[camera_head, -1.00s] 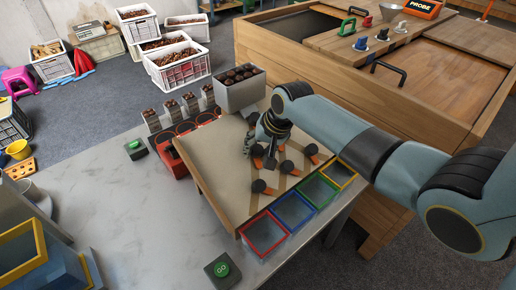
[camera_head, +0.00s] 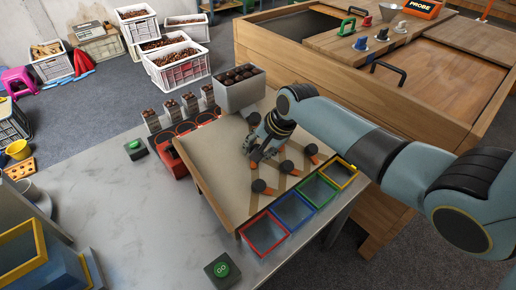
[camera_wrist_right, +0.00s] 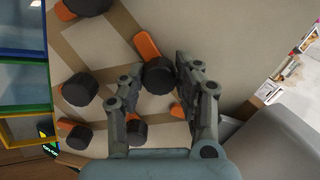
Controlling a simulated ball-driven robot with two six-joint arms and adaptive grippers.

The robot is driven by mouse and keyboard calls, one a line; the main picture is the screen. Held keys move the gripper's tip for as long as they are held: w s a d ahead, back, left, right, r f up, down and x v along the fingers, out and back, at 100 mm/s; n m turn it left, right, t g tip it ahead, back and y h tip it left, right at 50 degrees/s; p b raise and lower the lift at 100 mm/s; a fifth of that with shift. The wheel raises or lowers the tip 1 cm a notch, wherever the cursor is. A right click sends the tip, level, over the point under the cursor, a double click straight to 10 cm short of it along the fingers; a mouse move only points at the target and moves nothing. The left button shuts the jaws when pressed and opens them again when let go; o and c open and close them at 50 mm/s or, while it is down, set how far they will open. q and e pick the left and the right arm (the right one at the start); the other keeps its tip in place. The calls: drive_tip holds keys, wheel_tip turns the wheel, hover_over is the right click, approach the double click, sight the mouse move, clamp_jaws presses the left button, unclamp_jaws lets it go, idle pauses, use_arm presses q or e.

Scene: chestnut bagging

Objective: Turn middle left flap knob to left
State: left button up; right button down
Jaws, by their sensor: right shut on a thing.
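The sloped beige board (camera_head: 215,165) carries several dark round knobs with orange flaps. The middle left flap knob (camera_wrist_right: 158,75) is between the fingers of my right gripper (camera_wrist_right: 155,88) in the right wrist view, and the gripper is shut on it. Its orange flap (camera_wrist_right: 146,45) points up and left in that view. In the head view my right gripper (camera_head: 256,152) is low over the board and hides most of this knob. The left knob of the front row (camera_head: 258,186) stands clear, its orange flap pointing right. My left gripper is not in view.
A grey hopper of chestnuts (camera_head: 240,92) stands at the board's top end, close to my right gripper. Red (camera_head: 264,252), blue, green and yellow framed bins line the lower edge. A green GO button (camera_head: 222,270) sits on the grey table. Wooden cabinet (camera_head: 420,85) at right.

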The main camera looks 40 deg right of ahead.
drive_tip(key=c, duration=0.9)
unclamp_jaws()
drive_tip(key=shift+c, duration=0.2)
drive_tip(key=v, duration=1.2)
